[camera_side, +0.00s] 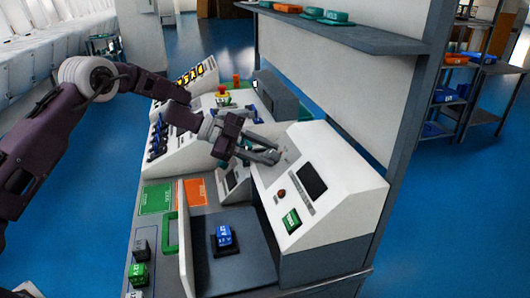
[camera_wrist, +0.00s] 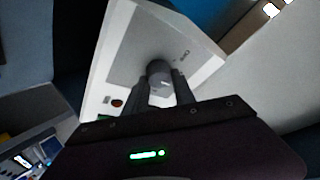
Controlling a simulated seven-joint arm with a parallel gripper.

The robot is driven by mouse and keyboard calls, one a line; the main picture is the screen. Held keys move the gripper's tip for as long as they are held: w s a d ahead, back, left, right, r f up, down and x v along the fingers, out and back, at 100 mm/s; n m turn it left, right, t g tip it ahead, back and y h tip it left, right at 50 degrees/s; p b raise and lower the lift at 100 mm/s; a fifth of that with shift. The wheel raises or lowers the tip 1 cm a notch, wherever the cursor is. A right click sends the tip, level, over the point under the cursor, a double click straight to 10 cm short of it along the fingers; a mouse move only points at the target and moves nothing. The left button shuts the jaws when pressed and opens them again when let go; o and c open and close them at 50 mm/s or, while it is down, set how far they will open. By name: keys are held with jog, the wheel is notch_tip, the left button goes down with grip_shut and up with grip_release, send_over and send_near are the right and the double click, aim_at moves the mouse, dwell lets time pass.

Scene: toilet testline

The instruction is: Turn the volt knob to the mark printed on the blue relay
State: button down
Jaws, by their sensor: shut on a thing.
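The volt knob (camera_wrist: 158,72) is a grey round knob on a light panel in the wrist view. My gripper (camera_wrist: 162,88) has one finger on each side of it and is shut on it. A short pale line shows on the knob; the scale is too unclear to read. In the side view my gripper (camera_side: 270,156) reaches the upper left of the white sloped console (camera_side: 345,193), and the fingers mostly hide the knob. The blue relay (camera_side: 223,235) sits upright in a dark socket inside an open bay, left of that console. Its print is too small to read.
A door with a green handle (camera_side: 170,232) stands open beside the relay's bay. The console carries a dark screen (camera_side: 311,181), a red button (camera_side: 281,193) and a green relay (camera_side: 291,220). Several relays stand at lower left. A shelf (camera_side: 345,33) overhangs the back.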

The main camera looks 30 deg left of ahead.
jog(key=c, duration=1)
grip_release()
jog(key=shift+c, duration=0.2)
jog(key=v, duration=0.7)
